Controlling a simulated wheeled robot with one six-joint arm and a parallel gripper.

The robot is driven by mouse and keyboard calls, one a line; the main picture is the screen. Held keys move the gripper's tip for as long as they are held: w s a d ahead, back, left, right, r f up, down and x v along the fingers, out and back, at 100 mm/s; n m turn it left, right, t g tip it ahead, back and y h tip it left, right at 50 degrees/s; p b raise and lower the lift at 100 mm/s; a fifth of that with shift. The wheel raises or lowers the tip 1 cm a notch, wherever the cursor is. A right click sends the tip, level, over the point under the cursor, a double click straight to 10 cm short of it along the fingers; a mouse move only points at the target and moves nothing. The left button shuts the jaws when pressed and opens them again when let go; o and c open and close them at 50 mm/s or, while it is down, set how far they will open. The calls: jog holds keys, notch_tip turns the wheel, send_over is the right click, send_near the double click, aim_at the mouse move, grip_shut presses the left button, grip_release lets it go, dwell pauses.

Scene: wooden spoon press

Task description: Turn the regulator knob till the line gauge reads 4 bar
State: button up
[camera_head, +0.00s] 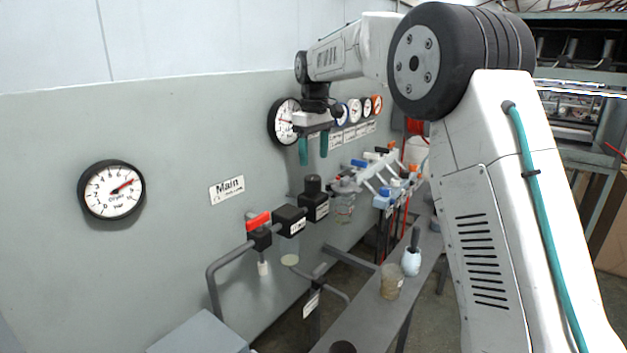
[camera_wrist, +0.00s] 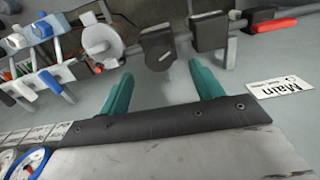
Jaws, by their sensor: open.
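The regulator knob (camera_head: 313,184) is a dark round cap on top of a black block on the pipe along the wall. In the wrist view, the knob (camera_wrist: 160,48) shows from above with a pale mark. My gripper (camera_head: 314,160) is open and empty, fingers pointing down, above the knob and apart from it. Another gauge (camera_head: 112,190) at the left has a red needle pointing upper right. I cannot tell which is the line gauge.
A red-handled valve (camera_head: 258,221) and another black block (camera_head: 290,220) stand left of the knob. A manifold with levers (camera_head: 365,178) is close on its right. A bench (camera_head: 362,325) below holds a cup (camera_head: 391,281) and a pale blue container (camera_head: 411,262).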

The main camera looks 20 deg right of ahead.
aim_at(313, 177)
jog(key=shift+w+f, duration=0.35)
jog(key=shift+f, duration=0.4)
notch_tip(313, 177, down, 7)
jog(key=shift+r, duration=0.15)
jog(key=c, duration=1)
